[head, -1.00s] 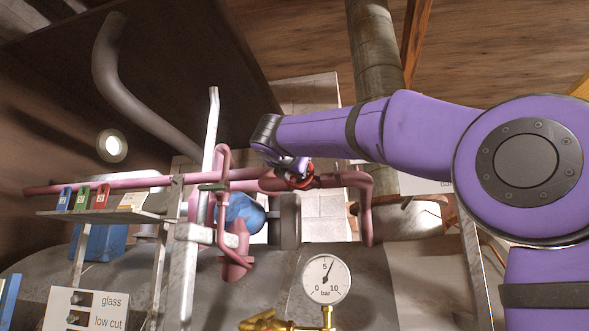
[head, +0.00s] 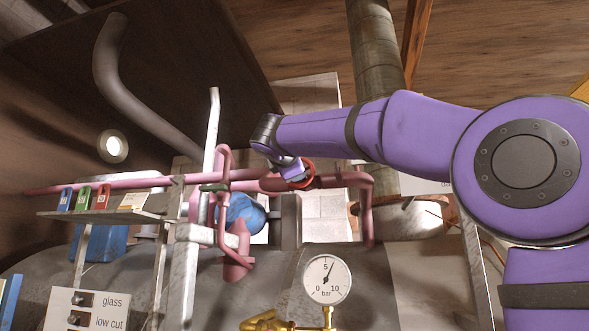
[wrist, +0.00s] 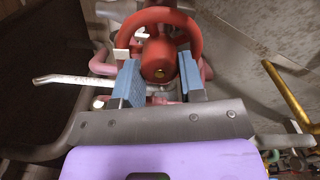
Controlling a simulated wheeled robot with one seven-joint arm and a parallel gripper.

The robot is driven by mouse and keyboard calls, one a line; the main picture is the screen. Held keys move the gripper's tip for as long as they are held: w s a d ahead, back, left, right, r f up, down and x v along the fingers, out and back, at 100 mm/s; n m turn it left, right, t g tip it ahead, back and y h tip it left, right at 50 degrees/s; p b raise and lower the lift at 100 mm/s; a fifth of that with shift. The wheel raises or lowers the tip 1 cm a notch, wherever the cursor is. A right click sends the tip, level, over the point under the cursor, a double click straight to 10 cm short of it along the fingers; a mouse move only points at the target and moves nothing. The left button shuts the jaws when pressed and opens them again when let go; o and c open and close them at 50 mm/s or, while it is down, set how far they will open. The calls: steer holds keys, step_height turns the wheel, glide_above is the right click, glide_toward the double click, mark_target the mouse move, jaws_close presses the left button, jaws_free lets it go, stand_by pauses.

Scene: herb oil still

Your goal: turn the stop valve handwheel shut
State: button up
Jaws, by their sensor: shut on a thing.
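The red stop valve handwheel (wrist: 158,52) fills the top middle of the wrist view, with its round hub and brass centre facing me. In the head view the handwheel (head: 310,173) sits on the pink pipe, partly hidden by my gripper. My gripper (wrist: 162,82) has its two blue-padded fingers on either side of the lower part of the wheel, shut on it. In the head view my gripper (head: 290,170) is at the wheel, and the fingertips are hard to make out.
A pink pipe (head: 345,180) runs through the valve and bends down to the right. A pale bar (head: 212,130) stands left of it. A shelf (head: 105,215) carries several coloured tags. A pressure gauge (head: 326,279) and a switch panel (head: 88,308) are below.

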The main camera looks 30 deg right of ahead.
steer(key=shift+w+f+m, duration=0.1)
steer(key=shift+m, duration=0.5)
steer(key=o, duration=0.9)
steer(key=shift+o, duration=0.2)
steer(key=v, duration=1.1)
